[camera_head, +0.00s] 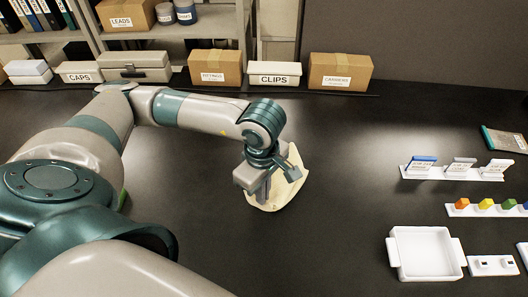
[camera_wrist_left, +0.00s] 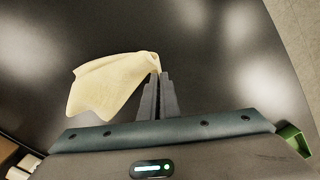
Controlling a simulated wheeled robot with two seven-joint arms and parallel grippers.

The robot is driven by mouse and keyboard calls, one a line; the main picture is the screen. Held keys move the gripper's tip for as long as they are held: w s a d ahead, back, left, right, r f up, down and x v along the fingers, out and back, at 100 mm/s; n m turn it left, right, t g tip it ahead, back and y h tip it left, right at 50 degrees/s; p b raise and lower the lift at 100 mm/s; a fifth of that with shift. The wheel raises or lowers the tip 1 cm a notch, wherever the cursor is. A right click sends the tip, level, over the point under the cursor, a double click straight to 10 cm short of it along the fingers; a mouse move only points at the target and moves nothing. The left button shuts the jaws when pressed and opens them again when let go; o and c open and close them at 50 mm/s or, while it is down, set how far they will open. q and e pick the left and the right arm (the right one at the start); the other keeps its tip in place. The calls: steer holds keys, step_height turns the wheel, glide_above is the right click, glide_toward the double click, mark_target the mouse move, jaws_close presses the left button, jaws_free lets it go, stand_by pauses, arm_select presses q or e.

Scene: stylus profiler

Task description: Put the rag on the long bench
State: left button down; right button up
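The rag (camera_head: 283,192) is a cream cloth below my left gripper in the head view. It also shows in the left wrist view (camera_wrist_left: 108,84), bunched at one corner and spreading left from the fingertips. My left gripper (camera_head: 262,192) has its fingers close together on that corner; the fingers also show in the left wrist view (camera_wrist_left: 157,84). The gripper hides part of the rag in the head view. I cannot tell whether the rag's lower edge touches the dark bench top (camera_head: 335,235). My right gripper is not in view.
Boxes labelled FITTINGS (camera_head: 215,68), CLIPS (camera_head: 274,74) and CARDERS (camera_head: 340,71) line the back edge. At right stand a white tray (camera_head: 424,253), a rack with labelled pieces (camera_head: 458,172) and a strip with coloured blocks (camera_head: 486,208). The bench between is clear.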

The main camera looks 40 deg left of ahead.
arm_select(q)
steer(key=s+d+f, duration=0.2)
steer(key=s+f, duration=0.1)
steer(key=s+d+f, duration=0.1)
steer(key=f, duration=0.1)
steer(key=shift+s, duration=0.4)
steer(key=c, duration=1.6)
jaws_free()
steer(key=shift+r, duration=0.1)
steer(key=shift+o, duration=0.2)
steer(key=shift+s+d+r+p, duration=0.1)
steer(key=shift+s+r+p, duration=0.05)
steer(key=shift+r, duration=0.3)
steer(key=shift+s+d+r+p, duration=0.1)
steer(key=shift+r+p, duration=0.05)
steer(key=shift+r, duration=0.25)
steer(key=shift+s+r+p, duration=0.3)
steer(key=shift+r+p, duration=0.4)
steer(key=shift+p, duration=0.35)
steer(key=shift+w, duration=0.1)
